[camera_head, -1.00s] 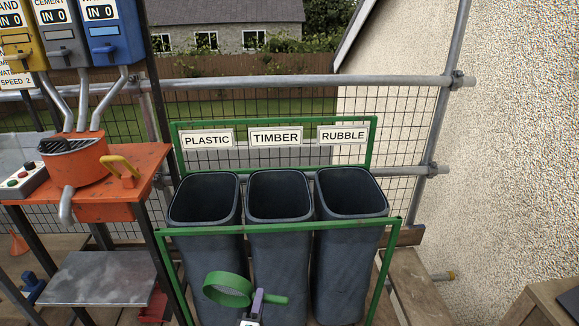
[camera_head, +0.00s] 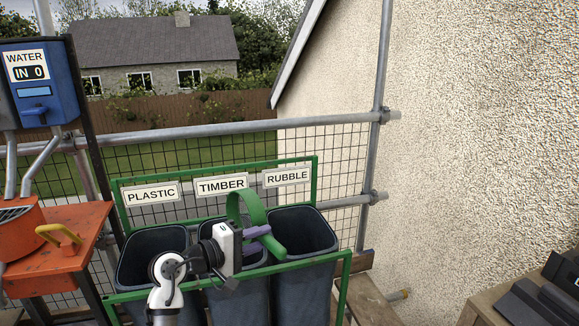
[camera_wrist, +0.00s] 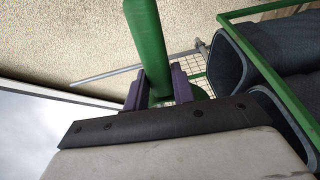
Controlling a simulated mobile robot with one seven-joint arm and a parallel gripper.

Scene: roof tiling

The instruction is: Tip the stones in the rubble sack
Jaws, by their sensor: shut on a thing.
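In the wrist view the green handle (camera_wrist: 145,45) runs between the fingers (camera_wrist: 158,92). The rubble sack (camera_head: 312,285) is the dark, open-topped right-hand one in the green frame, under the RUBBLE sign (camera_head: 287,177). The sieve is near its left rim; I cannot tell if it is directly over the opening. No stones are visible.
The TIMBER sack (camera_head: 240,300) and PLASTIC sack (camera_head: 140,262) stand to the left. The green frame's front rail (camera_head: 320,263) crosses before the sacks. An orange mixer table (camera_head: 75,260) is at left; a rough wall (camera_head: 470,130) is at right.

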